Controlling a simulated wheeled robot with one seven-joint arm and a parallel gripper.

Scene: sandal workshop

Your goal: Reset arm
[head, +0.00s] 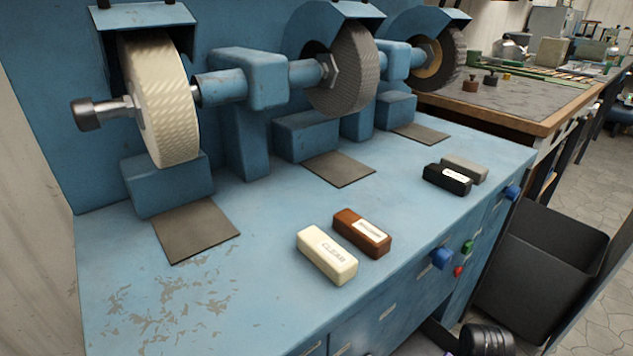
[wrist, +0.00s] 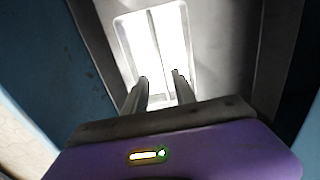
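My gripper (wrist: 160,78) shows in the wrist view, its two dark fingers apart with an empty gap between them. Behind the fingers is a bright white panel in a grey surround, with blue surfaces at the sides. In the head view only a dark part of my arm shows at the bottom right edge, low in front of the blue bench (head: 250,290). The gripper fingers cannot be made out there.
A cream bar (head: 327,254), a brown bar (head: 362,233), a black bar (head: 447,180) and a grey bar (head: 464,168) lie on the bench. Grinding wheels (head: 160,100) stand behind. A dark bin (head: 545,265) is at right. The bench's front left is clear.

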